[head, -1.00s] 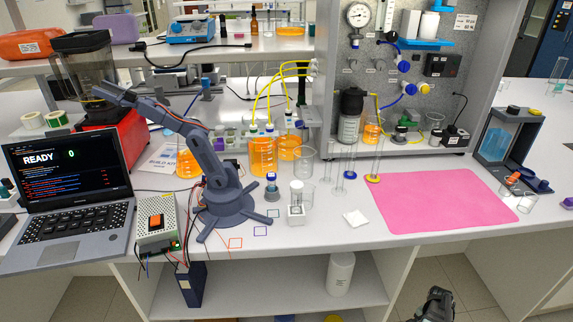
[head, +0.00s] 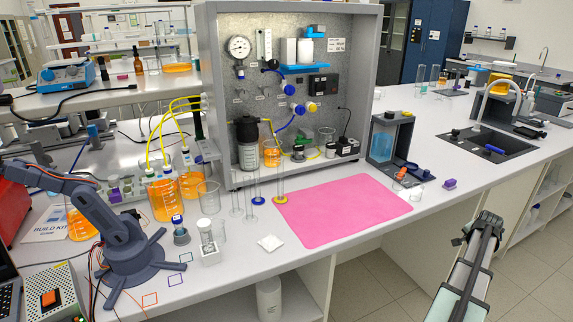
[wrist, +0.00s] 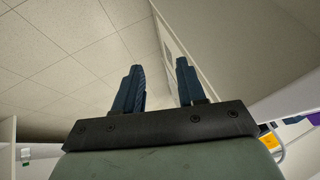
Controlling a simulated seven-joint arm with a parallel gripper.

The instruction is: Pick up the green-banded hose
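I cannot make out a green band on any hose at this size. Yellow hoses (head: 163,118) arch from the rig's left side to the orange flasks (head: 164,196). My gripper (head: 486,222) is at the lower right of the head view, in front of the bench and far from these hoses. In the wrist view my gripper (wrist: 158,65) has its two dark blue fingers apart with nothing between them, and points towards the ceiling.
A pink mat (head: 345,210) lies bare on the bench front. Glass cylinders (head: 257,185) stand left of it, near a white pad (head: 270,243). A grey-blue stand (head: 389,138) is to its right. A dark desktop arm (head: 130,245) occupies the left bench.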

